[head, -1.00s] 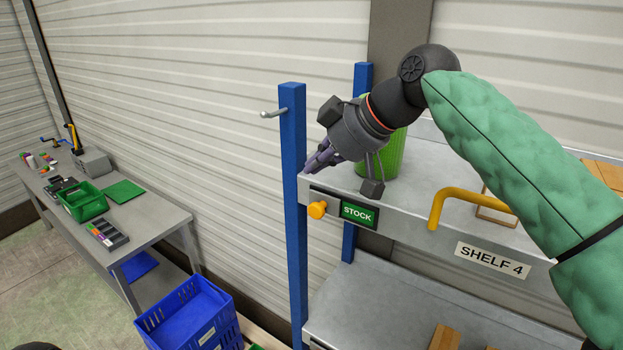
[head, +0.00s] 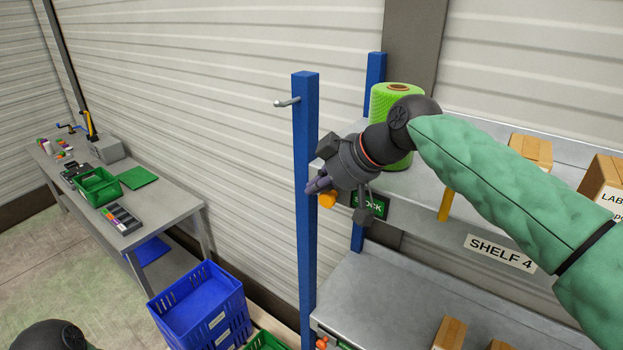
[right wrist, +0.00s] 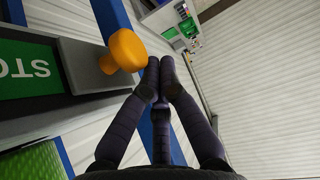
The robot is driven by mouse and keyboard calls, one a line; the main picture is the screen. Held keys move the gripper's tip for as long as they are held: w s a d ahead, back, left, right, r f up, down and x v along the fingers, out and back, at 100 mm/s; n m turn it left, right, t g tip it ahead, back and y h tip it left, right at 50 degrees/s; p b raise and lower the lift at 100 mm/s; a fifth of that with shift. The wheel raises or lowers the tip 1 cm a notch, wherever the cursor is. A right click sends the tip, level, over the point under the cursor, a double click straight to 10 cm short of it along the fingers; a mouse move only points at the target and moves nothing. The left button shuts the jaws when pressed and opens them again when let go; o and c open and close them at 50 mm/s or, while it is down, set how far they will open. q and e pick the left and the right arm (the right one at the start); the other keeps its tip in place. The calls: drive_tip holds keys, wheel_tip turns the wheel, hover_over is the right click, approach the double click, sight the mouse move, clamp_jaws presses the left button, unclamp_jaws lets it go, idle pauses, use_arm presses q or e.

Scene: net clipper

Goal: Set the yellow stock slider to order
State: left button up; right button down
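The yellow stock slider knob (head: 327,200) sits at the left end of the upper shelf's front edge, beside the green STOCK sign (head: 374,205), which my gripper partly covers. In the right wrist view the knob (right wrist: 126,50) is large, and the sign (right wrist: 28,70) shows a white label on green. My right gripper (head: 314,186) is at the knob, with its fingertips just beyond it by the blue post. In the right wrist view its fingers (right wrist: 160,65) come together with nothing between them, just right of the knob; touching cannot be told.
A blue post (head: 305,200) with a metal peg stands by the fingertips. A green spool (head: 397,97) stands on the shelf behind my wrist. A yellow handle (head: 446,204) is right of the sign. Blue crates (head: 205,305) stand below left; a workbench (head: 150,225) is further left.

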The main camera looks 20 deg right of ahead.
sight(351, 198)
drive_tip(key=shift+w+a, duration=0.1)
drive_tip(key=s+d+b, duration=0.1)
drive_tip(key=s, duration=0.1)
drive_tip(key=s+d+b, duration=0.1)
drive_tip(key=s+d, duration=0.1)
drive_tip(key=s+d+b, duration=0.1)
drive_tip(key=s, duration=0.1)
drive_tip(key=shift+d, duration=0.35)
drive_tip(key=shift+s, duration=0.1)
